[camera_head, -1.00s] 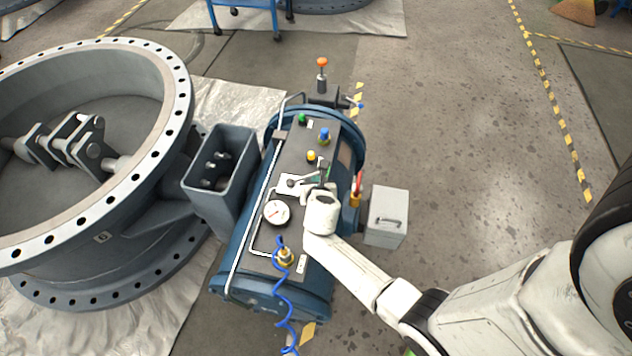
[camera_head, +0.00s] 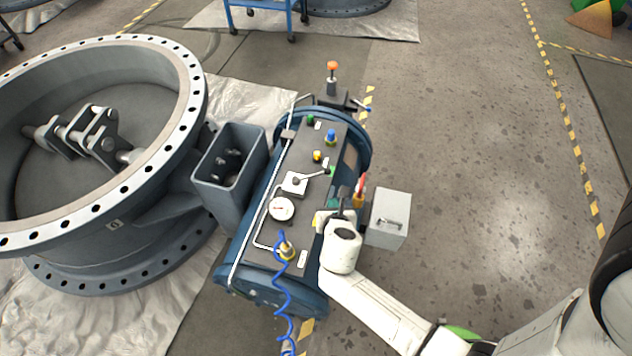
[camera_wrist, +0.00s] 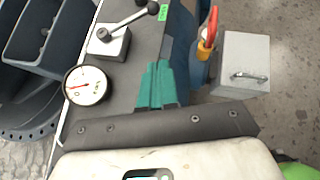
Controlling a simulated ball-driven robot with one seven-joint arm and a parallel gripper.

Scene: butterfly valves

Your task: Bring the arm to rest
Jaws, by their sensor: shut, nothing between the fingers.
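My gripper (camera_head: 334,203) hangs over the right side of the blue tank's (camera_head: 234,289) dark top panel. In the wrist view its teal fingers (camera_wrist: 159,84) are together with nothing between them. The lever valve (camera_head: 294,183) is on the panel just up and left of my gripper, its black-knobbed handle pointing right and slightly up. A gap shows between the fingers and the lever valve (camera_wrist: 108,42) in the wrist view. The white pressure gauge (camera_head: 281,208) sits left of my gripper.
A large grey butterfly valve (camera_head: 152,142) stands left. A grey box (camera_head: 389,217) is close to the tank's right, beside a red-handled valve (camera_head: 361,184). A blue coiled hose (camera_head: 281,298) hangs at the front. Open floor (camera_head: 470,150) lies to the right.

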